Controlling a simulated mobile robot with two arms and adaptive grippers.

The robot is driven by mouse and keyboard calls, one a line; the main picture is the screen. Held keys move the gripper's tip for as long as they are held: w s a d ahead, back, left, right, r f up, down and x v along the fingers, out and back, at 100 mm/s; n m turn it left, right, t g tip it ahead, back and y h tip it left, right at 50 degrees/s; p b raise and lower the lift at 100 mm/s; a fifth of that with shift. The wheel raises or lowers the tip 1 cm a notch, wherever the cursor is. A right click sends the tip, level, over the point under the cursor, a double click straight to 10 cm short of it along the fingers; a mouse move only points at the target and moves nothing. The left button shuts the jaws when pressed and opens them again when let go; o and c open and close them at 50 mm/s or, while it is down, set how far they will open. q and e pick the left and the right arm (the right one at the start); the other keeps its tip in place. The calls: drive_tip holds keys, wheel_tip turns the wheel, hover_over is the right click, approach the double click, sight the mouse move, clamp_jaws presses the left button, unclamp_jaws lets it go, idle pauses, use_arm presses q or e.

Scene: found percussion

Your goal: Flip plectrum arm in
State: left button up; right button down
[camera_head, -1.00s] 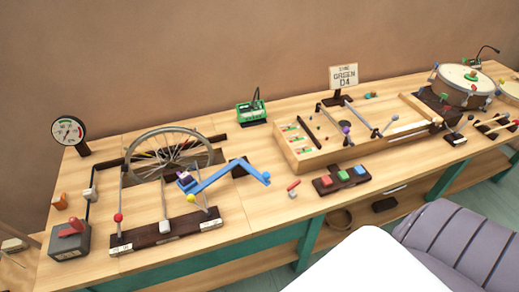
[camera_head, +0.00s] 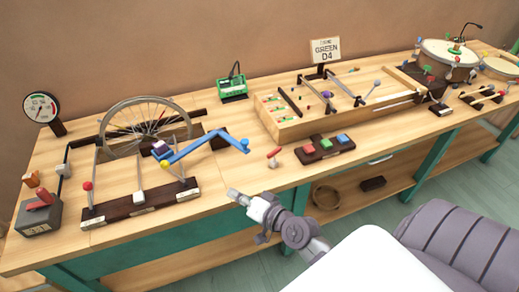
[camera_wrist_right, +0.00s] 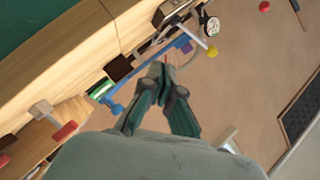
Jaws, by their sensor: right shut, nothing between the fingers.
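The blue plectrum arm (camera_head: 202,146) is a bent bar by the spoked wheel (camera_head: 147,128). Its purple block (camera_head: 161,149) sits near the wheel, and its other end has a blue ball (camera_head: 245,143) to the right. My right gripper (camera_head: 233,195) is in front of the bench's front edge, below and apart from the ball, shut and empty. In the right wrist view the shut fingers (camera_wrist_right: 160,72) overlap the blue arm (camera_wrist_right: 145,66) in the picture; I cannot tell the gap there. My left gripper is not in view.
A dark base bar (camera_head: 140,207) with red, white and yellow knobs stands before the wheel. A red-knobbed lever (camera_head: 273,158) and a three-button block (camera_head: 324,148) are to the right. A grey box with a red handle (camera_head: 39,210) is far left.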

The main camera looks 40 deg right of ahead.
drive_tip(key=w+d+r+m+t+h, duration=0.2)
drive_tip(key=d+m+t+h, duration=0.1)
drive_tip(key=d+m+h, duration=0.6)
drive_tip(key=d+m, duration=0.3)
drive_tip(key=d, duration=0.3)
drive_tip(key=shift+w+d+r, duration=0.15)
drive_tip(key=shift+w+r, duration=0.05)
drive_tip(key=shift+r, duration=0.05)
drive_tip(key=x, duration=1)
drive_tip(key=a, duration=0.4)
drive_tip(key=shift+s+f, duration=0.1)
drive_tip(key=shift+f, duration=0.15)
